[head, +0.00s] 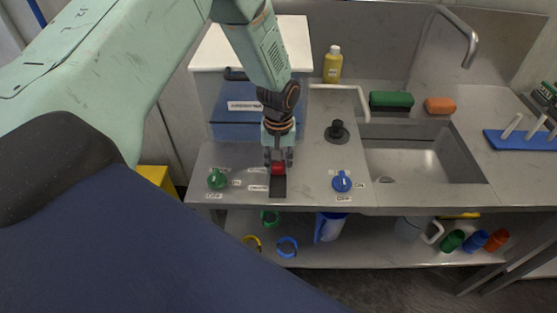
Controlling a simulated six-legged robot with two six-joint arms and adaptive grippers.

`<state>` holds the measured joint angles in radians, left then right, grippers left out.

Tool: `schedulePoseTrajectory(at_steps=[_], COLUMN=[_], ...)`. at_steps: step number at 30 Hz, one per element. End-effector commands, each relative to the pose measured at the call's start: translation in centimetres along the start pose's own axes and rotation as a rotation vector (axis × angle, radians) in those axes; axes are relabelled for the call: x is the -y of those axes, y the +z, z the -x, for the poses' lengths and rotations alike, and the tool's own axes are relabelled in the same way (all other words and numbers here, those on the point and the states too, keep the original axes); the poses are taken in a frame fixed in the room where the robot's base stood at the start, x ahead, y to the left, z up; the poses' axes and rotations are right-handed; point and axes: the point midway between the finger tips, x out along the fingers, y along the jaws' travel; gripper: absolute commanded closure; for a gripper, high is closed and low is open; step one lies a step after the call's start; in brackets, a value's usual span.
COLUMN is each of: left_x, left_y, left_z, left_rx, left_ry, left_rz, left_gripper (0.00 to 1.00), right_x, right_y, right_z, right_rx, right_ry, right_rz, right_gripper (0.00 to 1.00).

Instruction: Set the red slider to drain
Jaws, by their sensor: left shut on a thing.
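The red slider (278,169) sits at the far end of a black slot (278,187) on the grey counter. Small white labels stand to the left of the slot; I cannot read them. My left gripper (278,160) points down from above and is shut on the red slider. The fingers hide part of it. My right gripper is not in view.
A green knob (217,179) is left of the slot and a blue knob (342,181) right of it. A black knob (337,130) stands further back. A blue box (228,118) is behind the arm. The sink (415,160) lies to the right.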

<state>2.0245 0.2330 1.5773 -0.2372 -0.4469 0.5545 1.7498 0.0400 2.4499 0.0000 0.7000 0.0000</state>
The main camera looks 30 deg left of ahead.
Motion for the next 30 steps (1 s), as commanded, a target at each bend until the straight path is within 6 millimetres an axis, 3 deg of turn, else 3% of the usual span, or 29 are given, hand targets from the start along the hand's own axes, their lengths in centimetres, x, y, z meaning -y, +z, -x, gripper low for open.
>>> schedulePoseTrajectory(at_steps=[6, 12, 24, 25, 30], left_x=[0.0, 0.0, -0.1, -0.1, 0.0], left_y=[2.8, 4.6, 4.9, 4.9, 4.9], left_z=[0.5, 0.4, 0.1, 0.1, 0.1], left_rx=[0.002, 0.001, -0.001, -0.001, -0.001], left_ry=[-0.002, -0.001, 0.001, 0.001, 0.001], left_rz=[-0.003, -0.001, 0.0, 0.0, 0.0], left_gripper=[1.0, 1.0, 1.0, 0.67, 0.53], right_x=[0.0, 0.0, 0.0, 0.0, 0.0], right_y=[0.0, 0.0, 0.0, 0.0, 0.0], right_z=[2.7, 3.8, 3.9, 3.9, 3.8], right_rx=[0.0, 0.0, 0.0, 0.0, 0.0], right_ry=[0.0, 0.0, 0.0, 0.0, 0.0], right_rz=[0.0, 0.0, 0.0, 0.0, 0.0], right_gripper=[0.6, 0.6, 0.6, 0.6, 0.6])
